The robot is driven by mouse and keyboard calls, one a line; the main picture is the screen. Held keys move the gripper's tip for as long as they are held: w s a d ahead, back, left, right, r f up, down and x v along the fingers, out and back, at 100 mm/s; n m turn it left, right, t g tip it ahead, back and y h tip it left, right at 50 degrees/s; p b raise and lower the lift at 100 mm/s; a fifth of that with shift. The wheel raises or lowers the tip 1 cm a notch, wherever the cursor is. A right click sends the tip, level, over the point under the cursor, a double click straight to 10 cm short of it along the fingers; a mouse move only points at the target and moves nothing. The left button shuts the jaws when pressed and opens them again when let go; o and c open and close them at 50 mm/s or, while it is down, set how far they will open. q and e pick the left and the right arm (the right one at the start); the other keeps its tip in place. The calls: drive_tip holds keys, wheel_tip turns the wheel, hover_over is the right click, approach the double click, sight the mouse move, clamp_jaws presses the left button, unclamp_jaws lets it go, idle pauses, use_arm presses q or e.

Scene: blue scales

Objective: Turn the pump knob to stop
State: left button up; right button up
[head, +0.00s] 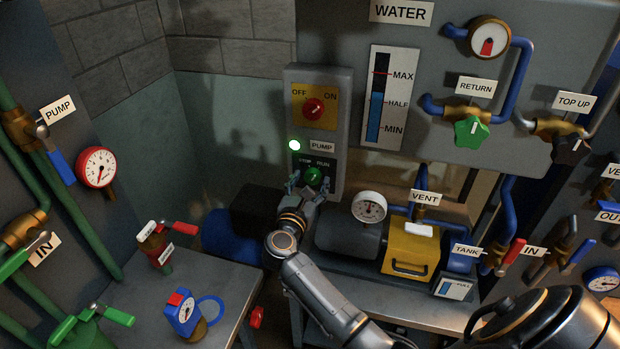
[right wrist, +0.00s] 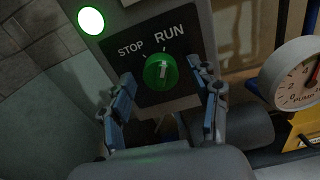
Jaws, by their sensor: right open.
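The green pump knob (head: 314,177) sits on a black panel under the PUMP label, and it also shows in the right wrist view (right wrist: 160,71). STOP is printed at its upper left and RUN above it to the right. The white mark on the knob points up, toward RUN. My right gripper (head: 308,186) is open in front of the panel. In the right wrist view its two blue-padded fingers (right wrist: 164,84) stand on either side of the knob, with visible gaps. My left gripper is not in view.
A lit lamp (head: 294,145) and a red OFF/ON switch (head: 313,108) are above the knob. A pump gauge (head: 369,207) stands close at the lower right. A table (head: 222,278) with a blue gauge device (head: 183,313) is at lower left.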

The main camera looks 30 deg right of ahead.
drive_tip(key=shift+w+d, duration=0.1)
drive_tip(key=shift+w, duration=0.05)
drive_tip(key=shift+c, duration=0.3)
drive_tip(key=c, duration=1.1)
drive_tip(key=shift+n, duration=0.4)
drive_tip(key=n+p, duration=0.2)
drive_tip(key=n, duration=0.3)
drive_tip(key=shift+n+p, duration=0.3)
drive_tip(key=shift+p, duration=0.1)
drive_tip(key=n+p, duration=0.2)
drive_tip(key=n, duration=0.1)
drive_tip(key=shift+n, duration=0.4)
drive_tip(key=shift+f+n+p, duration=0.1)
drive_tip(key=shift+n+p, duration=0.25)
drive_tip(key=shift+n, duration=0.45)
